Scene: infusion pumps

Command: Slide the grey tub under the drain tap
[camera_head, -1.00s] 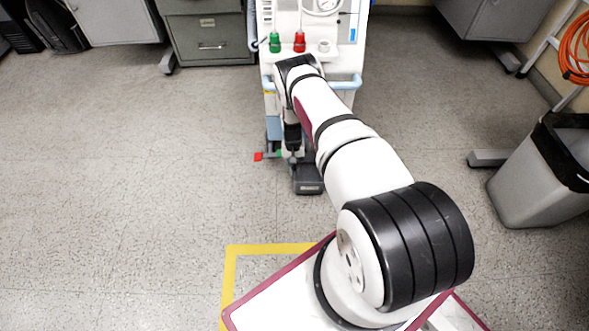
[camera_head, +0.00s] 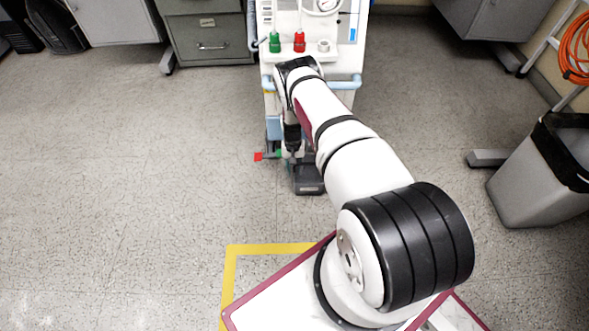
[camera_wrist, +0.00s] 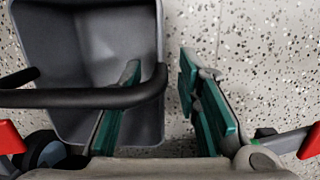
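The grey tub (camera_wrist: 45,60) fills the left of the wrist view, its open inside facing the camera. My gripper (camera_wrist: 160,85) has its teal fingers apart. The left finger overlaps the tub's inside and the right finger is outside it over the floor, with the tub's right wall between them. Contact with the wall cannot be told. A black bar (camera_wrist: 70,98) curves across the tub. In the head view my gripper is low in front of the white machine (camera_head: 340,60), partly hidden by my arm. A dark grey box-like thing (camera_head: 308,182) beside it may be the tub. The drain tap cannot be made out surely.
Red parts show at the wrist view's left (camera_wrist: 8,138) and right (camera_wrist: 308,143) edges. A red piece (camera_head: 258,156) shows left of my gripper in the head view. A grey bin (camera_head: 535,185) stands right, cabinets (camera_head: 207,35) behind. Floor at left is clear.

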